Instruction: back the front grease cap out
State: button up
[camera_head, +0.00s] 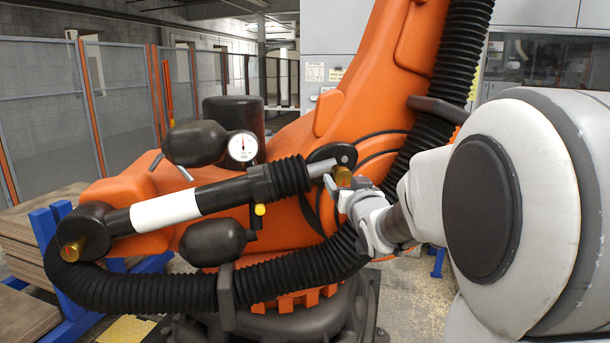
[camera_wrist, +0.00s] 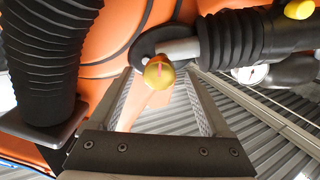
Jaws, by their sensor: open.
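A gold grease cap (camera_head: 342,176) sits at the right, rod end of the black and white cylinder, beside a dark round boss. In the wrist view the gold cap (camera_wrist: 158,73) is round, with a reddish line across its face. My gripper (camera_head: 346,186) is open at this cap. In the wrist view the cap shows between the two fingertips of my gripper (camera_wrist: 158,80), with a gap on each side; how deep it sits between them I cannot tell. Another gold cap (camera_head: 72,250) is at the cylinder's far left end.
The cylinder (camera_head: 165,211) lies along the orange robot arm (camera_head: 400,75). A yellow cap (camera_head: 260,209), a pressure gauge (camera_head: 242,146) and dark accumulators (camera_head: 196,143) are left of my gripper. A thick ribbed hose (camera_wrist: 45,60) runs close on the left in the wrist view.

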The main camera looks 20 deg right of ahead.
jog(key=shift+w+d, duration=0.1)
jog(key=shift+w, duration=0.35)
grip_shut()
dwell(0.3)
